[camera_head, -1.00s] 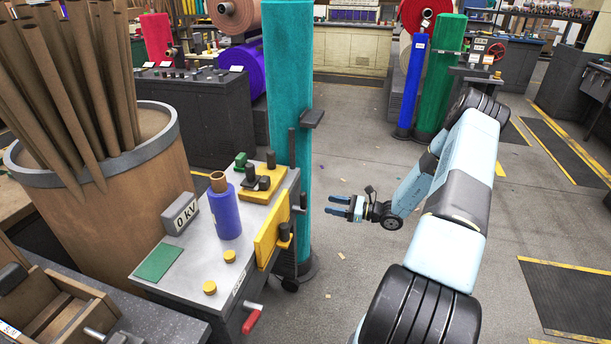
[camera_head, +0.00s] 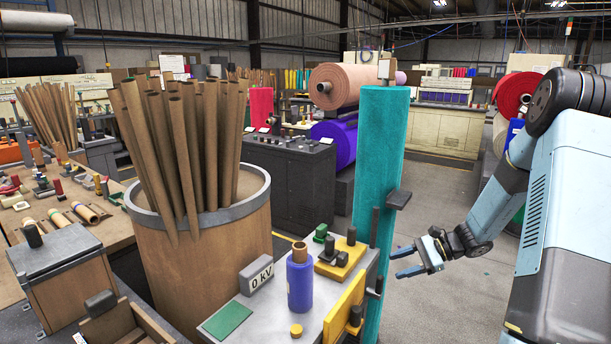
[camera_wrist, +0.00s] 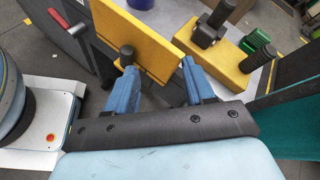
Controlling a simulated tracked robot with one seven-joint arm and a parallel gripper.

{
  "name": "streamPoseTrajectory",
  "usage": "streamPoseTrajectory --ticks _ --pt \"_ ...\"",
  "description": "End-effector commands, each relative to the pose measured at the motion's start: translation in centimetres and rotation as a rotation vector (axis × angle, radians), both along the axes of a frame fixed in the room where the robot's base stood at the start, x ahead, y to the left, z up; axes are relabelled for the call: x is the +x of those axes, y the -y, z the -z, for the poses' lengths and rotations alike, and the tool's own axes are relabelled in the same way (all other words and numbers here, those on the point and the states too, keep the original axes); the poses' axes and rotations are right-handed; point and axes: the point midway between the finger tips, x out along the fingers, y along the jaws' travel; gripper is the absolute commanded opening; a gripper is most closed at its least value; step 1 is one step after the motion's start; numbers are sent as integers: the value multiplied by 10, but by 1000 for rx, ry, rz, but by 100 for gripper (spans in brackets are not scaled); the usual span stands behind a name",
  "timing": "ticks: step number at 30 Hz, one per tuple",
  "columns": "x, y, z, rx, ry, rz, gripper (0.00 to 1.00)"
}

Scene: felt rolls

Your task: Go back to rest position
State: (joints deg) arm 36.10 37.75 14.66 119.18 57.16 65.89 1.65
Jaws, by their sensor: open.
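My gripper (camera_head: 404,262) is open and empty in the head view. It hangs in the air to the right of the tall teal felt roll (camera_head: 380,150) and the small grey worktable (camera_head: 312,318). In the wrist view my gripper's blue fingers (camera_wrist: 158,82) are spread apart, with nothing between them. They point toward the yellow plate (camera_wrist: 145,38) on the worktable's side. My arm reaches in from the right of the head view.
A blue bottle-shaped roll (camera_head: 300,280), a 0 kV box (camera_head: 257,274) and a green pad (camera_head: 226,319) sit on the worktable. A large drum (camera_head: 210,265) of brown tubes stands left. Open floor (camera_head: 450,190) lies beyond my arm.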

Motion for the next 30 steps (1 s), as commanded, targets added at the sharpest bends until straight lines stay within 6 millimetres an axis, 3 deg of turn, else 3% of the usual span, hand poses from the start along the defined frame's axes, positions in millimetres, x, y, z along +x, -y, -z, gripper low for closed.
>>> streamPoseTrajectory --ticks 9,30 --pt "-36 -26 -64 -229 121 -199 53" --pt "-136 -57 -180 -702 426 -549 53"
